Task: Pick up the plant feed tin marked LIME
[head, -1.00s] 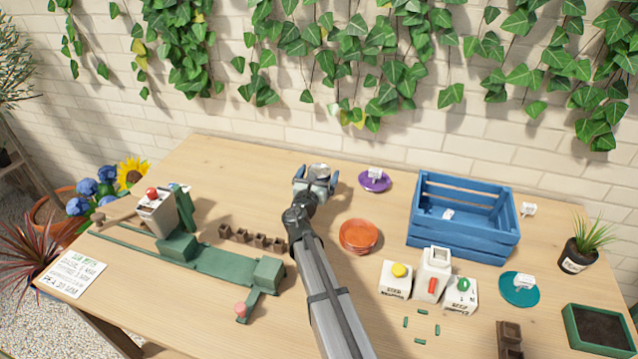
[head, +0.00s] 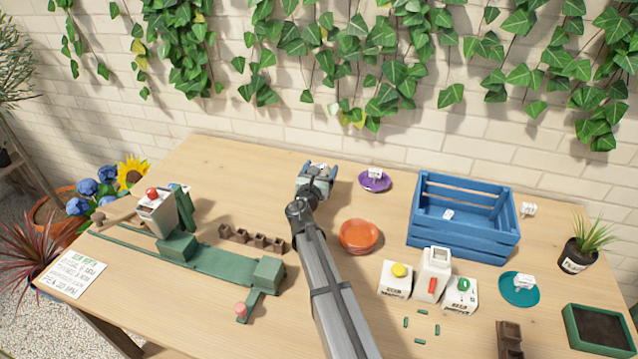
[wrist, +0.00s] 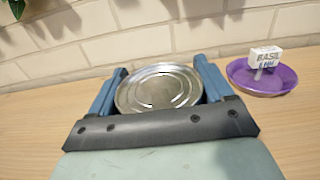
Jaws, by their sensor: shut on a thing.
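A round tin with a ridged silver lid (wrist: 158,88) sits between the two blue fingers of my gripper (wrist: 157,82) in the wrist view. The fingers are shut on its sides. Its label is hidden from both views, so I cannot read LIME on it. In the head view my gripper (head: 318,172) is at the back middle of the table, left of the purple saucer, and covers most of the tin. I cannot tell whether the tin touches the table.
The purple saucer (head: 386,185) with a white tag stands just right of my gripper. A green rail fixture (head: 222,262) lies at left.

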